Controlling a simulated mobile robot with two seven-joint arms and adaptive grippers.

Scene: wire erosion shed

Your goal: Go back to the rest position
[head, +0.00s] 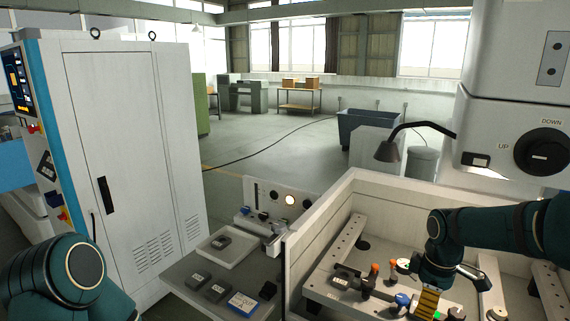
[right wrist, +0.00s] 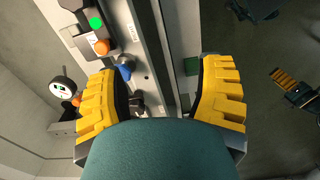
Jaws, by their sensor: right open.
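My right arm (head: 490,228) reaches in from the right over the pale machine tank (head: 330,212). My right gripper (head: 428,300) points down with its yellow fingers near the fixtures in the tank. In the right wrist view the yellow ribbed fingers (right wrist: 160,97) are spread wide, with nothing held between them. A grey rail with a blue knob (right wrist: 125,68) and an orange knob (right wrist: 102,47) lies beyond and below the fingers. Part of my left arm (head: 70,275) shows at the lower left; its gripper is outside the view.
A lamp (head: 388,150) hangs over the tank, beside the machine head (head: 515,130). A dial gauge (head: 403,265) and orange-tipped parts (head: 374,268) stand close to my right gripper. A bench with a white tray (head: 226,246) and a tall cabinet (head: 130,150) are left.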

